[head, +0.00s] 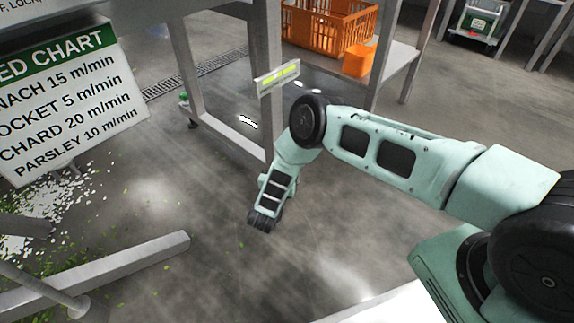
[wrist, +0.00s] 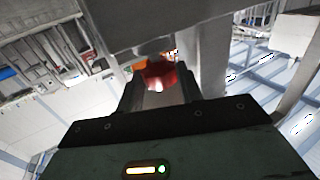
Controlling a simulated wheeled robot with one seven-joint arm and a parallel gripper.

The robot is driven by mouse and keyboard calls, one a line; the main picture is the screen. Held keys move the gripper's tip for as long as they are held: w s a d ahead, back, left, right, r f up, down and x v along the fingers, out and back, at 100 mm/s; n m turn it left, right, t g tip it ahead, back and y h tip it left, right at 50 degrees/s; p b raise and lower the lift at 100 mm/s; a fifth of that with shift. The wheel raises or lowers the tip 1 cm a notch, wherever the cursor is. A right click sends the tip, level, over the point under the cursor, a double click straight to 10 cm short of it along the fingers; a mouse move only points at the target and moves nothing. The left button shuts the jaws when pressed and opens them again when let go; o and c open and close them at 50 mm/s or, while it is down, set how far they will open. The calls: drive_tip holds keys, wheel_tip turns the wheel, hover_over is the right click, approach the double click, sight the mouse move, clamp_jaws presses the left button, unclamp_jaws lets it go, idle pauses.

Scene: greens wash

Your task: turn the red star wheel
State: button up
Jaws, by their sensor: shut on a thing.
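The red star wheel (wrist: 160,75) shows in the wrist view as a rounded red piece between the two dark fingers. My gripper (wrist: 160,92) is shut on it, with one finger at each side. Only part of the wheel shows, and its arms cannot be made out. A grey metal part lies just above and behind it. In the head view my arm reaches down in the middle of the picture, and the wheel cannot be seen there.
A feed chart sign (head: 70,105) stands at the left above scattered leaves. A steel table with an orange crate (head: 328,28) and a small orange box (head: 358,62) stands behind my arm. A grey beam (head: 110,272) lies lower left. Open floor (head: 200,210) lies between.

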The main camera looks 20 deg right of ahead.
drive_tip(key=shift+w+a+f+m+g+h+b, duration=0.1)
drive_tip(key=shift+m+g+h+b, duration=0.35)
drive_tip(key=shift+m+g+h, duration=0.45)
drive_tip(key=shift+w+a+m+g+h+b, duration=0.1)
drive_tip(key=shift+m+g+h+b, duration=0.3)
drive_tip(key=shift+m+g+h, duration=0.5)
drive_tip(key=shift+g+h, duration=0.4)
drive_tip(key=shift+g, duration=0.1)
drive_tip(key=o, duration=1)
